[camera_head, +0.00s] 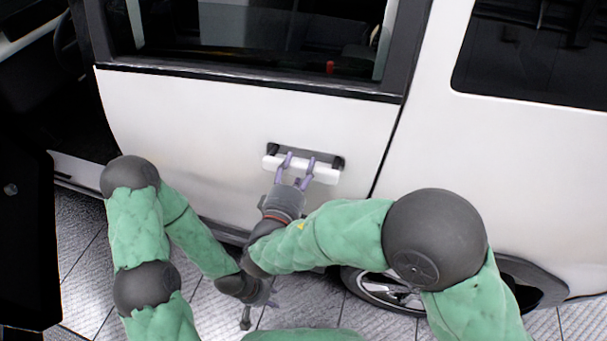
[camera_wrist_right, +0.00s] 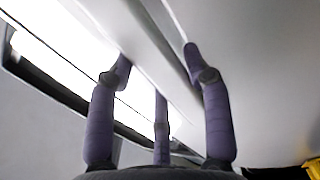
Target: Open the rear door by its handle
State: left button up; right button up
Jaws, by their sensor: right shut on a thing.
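The white rear door (camera_head: 190,120) fills the middle of the head view. Its right edge lies close along the dark seam of the body. The handle (camera_head: 327,173) is a pale bar on a dark mount. My right gripper (camera_head: 297,160) has its purple fingers around the handle bar and is shut on it. In the right wrist view the fingers (camera_wrist_right: 160,65) stand on both sides of the pale bar (camera_wrist_right: 160,50), which runs diagonally between them. My left gripper (camera_head: 246,317) hangs low near the floor, apart from the door. Its finger opening is too small to tell.
The van's rear body panel (camera_head: 530,180) is to the right, with a wheel (camera_head: 385,292) below. A dark open cabin space (camera_head: 55,110) lies left of the door. The tiled floor (camera_head: 85,240) below the door is clear around my left arm.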

aim_at(298, 172)
jog(key=shift+s+a+f, duration=0.1)
jog(key=shift+s+a, duration=0.15)
jog(key=shift+s, duration=0.4)
dwell(0.6)
jog(key=shift+m+h, duration=0.3)
jog(key=shift+h, duration=0.3)
jog(key=shift+b+v, duration=0.65)
jog(key=shift+v, duration=1.6)
jog(key=shift+a, duration=0.1)
jog(key=shift+m+g+h, duration=0.4)
jog(key=v, duration=0.2)
jog(key=b+v, duration=0.1)
jog(key=v, duration=0.1)
jog(key=shift+s+a, duration=0.1)
jog(key=shift+a, duration=0.3)
